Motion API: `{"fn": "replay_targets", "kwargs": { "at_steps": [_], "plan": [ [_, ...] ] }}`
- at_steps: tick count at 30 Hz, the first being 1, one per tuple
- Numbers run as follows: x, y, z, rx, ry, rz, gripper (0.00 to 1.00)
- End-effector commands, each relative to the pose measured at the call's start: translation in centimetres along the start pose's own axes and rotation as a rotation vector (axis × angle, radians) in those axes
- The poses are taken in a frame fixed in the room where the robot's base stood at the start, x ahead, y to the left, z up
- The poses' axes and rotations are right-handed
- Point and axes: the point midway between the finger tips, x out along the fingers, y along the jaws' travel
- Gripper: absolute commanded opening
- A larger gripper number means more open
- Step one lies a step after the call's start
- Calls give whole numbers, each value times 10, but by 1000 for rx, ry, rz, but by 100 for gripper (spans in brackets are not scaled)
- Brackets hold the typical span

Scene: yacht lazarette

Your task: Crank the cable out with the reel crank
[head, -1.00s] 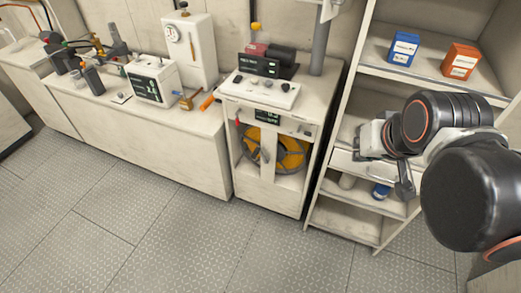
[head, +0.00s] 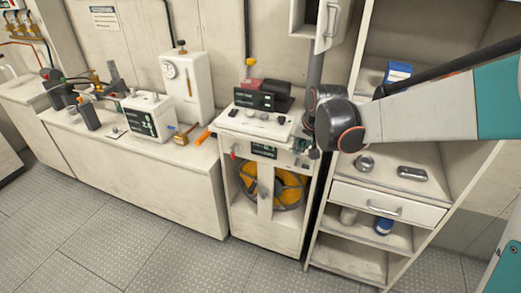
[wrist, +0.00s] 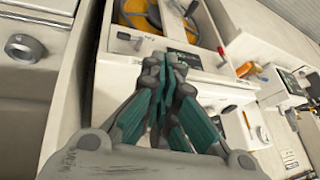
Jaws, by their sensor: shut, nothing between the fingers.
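The cable reel (head: 290,188), orange-yellow with a dark rim, sits in the lower bay of a white cabinet (head: 240,210), partly behind an upright. In the wrist view the reel (wrist: 130,12) is at the top edge. A small dark-knobbed handle (wrist: 124,36), which looks like the reel crank, stands out from the front panel. My gripper (wrist: 166,62) is shut and empty, with its fingertips near the panel, just below the knob in the picture and apparently apart from it. In the head view my gripper (head: 303,146) is small at the panel's right end; contact there is unclear.
The panel has a small display (head: 264,151) and a red lever (head: 234,152). Open shelves with a drawer (head: 385,204) stand close on the right. A long counter (head: 150,175) with instruments runs left. The floor in front is clear.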

Motion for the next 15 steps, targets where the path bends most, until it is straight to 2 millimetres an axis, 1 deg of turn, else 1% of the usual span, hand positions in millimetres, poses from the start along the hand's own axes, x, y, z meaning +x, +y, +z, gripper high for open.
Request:
{"fn": "replay_targets", "kwargs": {
  "at_steps": [1, 5, 6, 8, 9, 11, 12, 15],
  "plan": [
    [23, -5, -3, 9, -7, -4, 0],
    [76, -18, -6, 35, -27, -14, 0],
    [92, -22, -6, 42, -33, -16, 0],
    [117, -27, -5, 55, -41, -20, 0],
    [133, -30, -4, 62, -46, -22, 0],
    [158, -34, -1, 74, -54, -25, 0],
    [174, -38, 2, 80, -60, -27, 0],
    [211, -43, 10, 98, -74, -31, 0]
  ]
}}
